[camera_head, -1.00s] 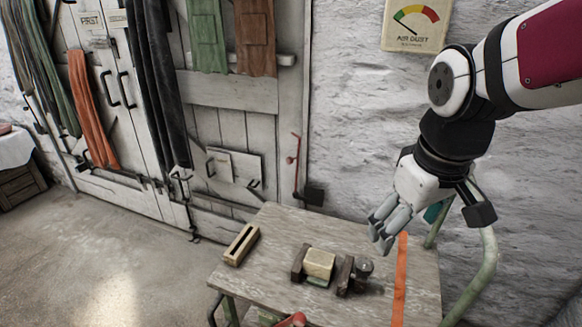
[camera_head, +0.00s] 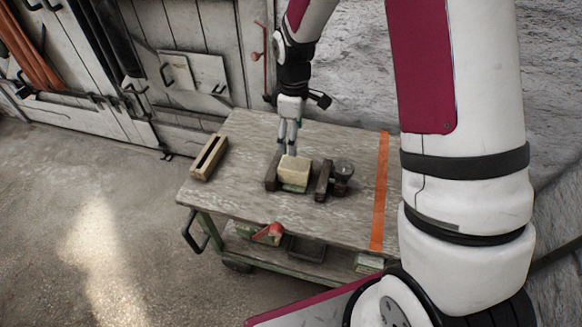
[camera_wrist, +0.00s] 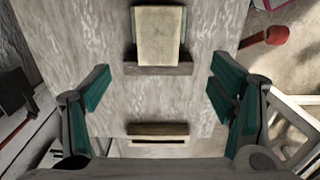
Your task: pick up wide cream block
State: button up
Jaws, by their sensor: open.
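The wide cream block (camera_head: 294,168) sits on the table between two dark bars, with a pale greenish piece showing under it. In the wrist view the cream block (camera_wrist: 158,35) is at the top centre, beyond one dark bar (camera_wrist: 158,69). My gripper (camera_head: 287,148) points down just behind the block in the head view. In the wrist view my gripper (camera_wrist: 160,92) has its green-padded fingers spread wide, with bare tabletop between them. Nothing is held, and the fingers look apart from the block. Their exact height above the table is hard to tell.
A slotted pale wooden piece (camera_head: 209,157) lies at the table's left; it also shows in the wrist view (camera_wrist: 158,134). The right dark bar (camera_head: 323,180) stands beside a dark round object (camera_head: 342,176). An orange strip (camera_head: 380,195) crosses the tabletop (camera_head: 235,200).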

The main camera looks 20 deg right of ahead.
aim_at(295, 164)
notch_tip(295, 164, down, 7)
jog(key=shift+b, duration=0.4)
jog(key=shift+d+f+b, duration=0.2)
jog(key=shift+f, duration=1.25)
jog(key=shift+d+f+b, duration=0.15)
jog(key=shift+f+b, duration=0.05)
jog(key=shift+f, duration=1.2)
jog(key=shift+r, duration=0.1)
grip_shut()
